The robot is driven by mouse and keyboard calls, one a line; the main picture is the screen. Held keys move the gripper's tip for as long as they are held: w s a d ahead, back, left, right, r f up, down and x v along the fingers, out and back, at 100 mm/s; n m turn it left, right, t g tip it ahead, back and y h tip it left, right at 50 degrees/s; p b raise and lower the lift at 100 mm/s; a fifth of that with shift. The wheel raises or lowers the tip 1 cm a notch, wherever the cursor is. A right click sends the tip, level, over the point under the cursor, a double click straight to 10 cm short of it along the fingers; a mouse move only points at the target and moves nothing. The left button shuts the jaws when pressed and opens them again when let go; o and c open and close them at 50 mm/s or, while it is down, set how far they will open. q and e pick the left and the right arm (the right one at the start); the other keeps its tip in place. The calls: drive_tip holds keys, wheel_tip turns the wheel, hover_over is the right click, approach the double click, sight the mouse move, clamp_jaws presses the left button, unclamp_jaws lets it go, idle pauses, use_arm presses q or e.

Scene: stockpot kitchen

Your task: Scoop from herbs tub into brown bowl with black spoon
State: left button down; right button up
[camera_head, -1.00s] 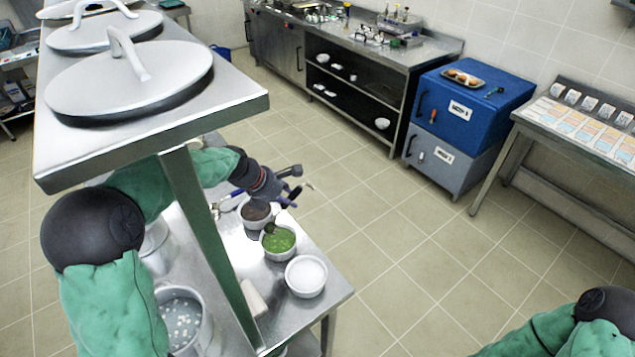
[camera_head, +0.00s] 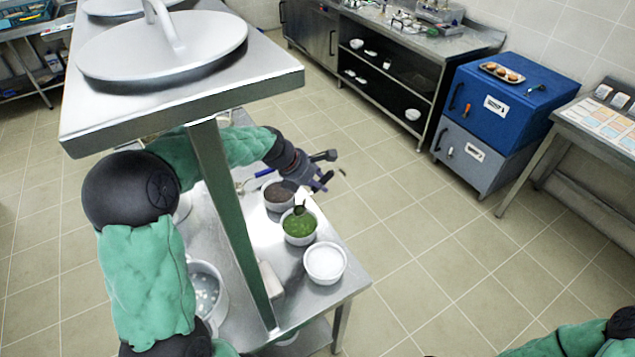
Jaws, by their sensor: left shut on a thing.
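The herbs tub (camera_head: 299,238) is a white round tub of green herbs on the steel table beneath the shelf. My left gripper (camera_head: 318,178) is above and behind it, shut on the black spoon (camera_head: 300,208). The spoon's dark head shows at the tub's far edge, over the herbs. I cannot tell whether it touches them or carries any. A white tub with dark brown contents (camera_head: 279,194) stands just behind. I cannot make out a separate brown bowl. My right arm shows at the lower right; its gripper is out of view.
A tub of white contents (camera_head: 325,263) stands in front of the herbs tub, near the table's edge. A green-sided post (camera_head: 232,220) and the steel shelf with pot lids (camera_head: 163,45) stand close to my left arm. A pot (camera_head: 207,290) is left of the post.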

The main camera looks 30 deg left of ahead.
use_arm(q)
drive_tip(key=shift+f+b, duration=1.7)
drive_tip(key=shift+b, duration=0.35)
drive_tip(key=shift+f+b, duration=0.7)
drive_tip(key=shift+f, duration=1.4)
drive_tip(key=shift+s+a, duration=0.3)
drive_tip(key=shift+s, duration=0.2)
